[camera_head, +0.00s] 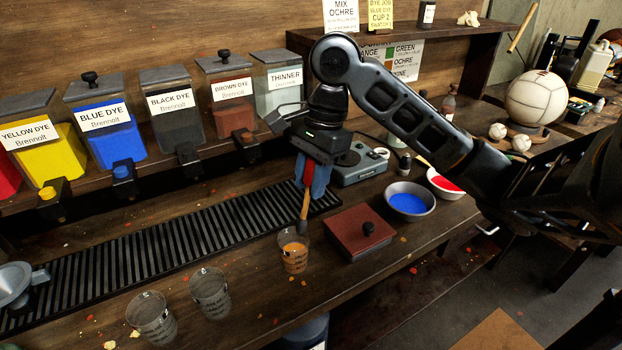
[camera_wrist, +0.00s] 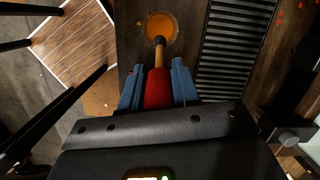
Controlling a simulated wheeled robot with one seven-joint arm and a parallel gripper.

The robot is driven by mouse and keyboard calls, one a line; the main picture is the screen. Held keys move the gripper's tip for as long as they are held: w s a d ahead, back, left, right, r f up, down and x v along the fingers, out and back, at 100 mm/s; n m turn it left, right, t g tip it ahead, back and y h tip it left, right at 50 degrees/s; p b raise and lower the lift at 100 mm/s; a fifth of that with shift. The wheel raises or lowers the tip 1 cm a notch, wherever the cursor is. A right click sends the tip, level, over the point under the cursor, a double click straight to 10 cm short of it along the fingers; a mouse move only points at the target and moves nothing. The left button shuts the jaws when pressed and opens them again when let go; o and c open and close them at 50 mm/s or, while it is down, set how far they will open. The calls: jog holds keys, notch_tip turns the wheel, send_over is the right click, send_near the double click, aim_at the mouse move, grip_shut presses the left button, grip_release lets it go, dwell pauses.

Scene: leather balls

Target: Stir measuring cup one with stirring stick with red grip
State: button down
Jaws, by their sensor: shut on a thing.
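My gripper (camera_head: 311,182) is shut on the red grip of the stirring stick (camera_head: 305,206). In the wrist view its blue fingers (camera_wrist: 158,72) press on both sides of the red grip (camera_wrist: 157,90). The stick points down, slightly tilted, with its dark tip at the rim of a clear measuring cup with orange liquid (camera_head: 293,257). The wrist view shows this cup (camera_wrist: 161,24) just beyond the tip; I cannot tell whether the tip is inside. Two clear, seemingly empty cups (camera_head: 210,294) (camera_head: 152,320) stand left. No cup number is readable.
A red-brown lidded box (camera_head: 347,243) sits right of the orange cup. Beyond are a bowl of blue (camera_head: 411,201), a bowl of red (camera_head: 444,184) and a grey device (camera_head: 358,167). A black slatted grate (camera_head: 150,255) runs behind the cups, below several dye containers.

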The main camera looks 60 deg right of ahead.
jog(key=shift+r, duration=0.1)
dwell(0.3)
jog(key=shift+w+a+v, duration=0.1)
jog(key=shift+a+v, duration=0.05)
jog(key=shift+v, duration=0.65)
jog(key=shift+w+a+v, duration=0.1)
jog(key=shift+v, duration=0.65)
jog(key=shift+w+a+v, duration=0.1)
jog(key=shift+a+v, duration=0.05)
jog(key=shift+v, duration=0.65)
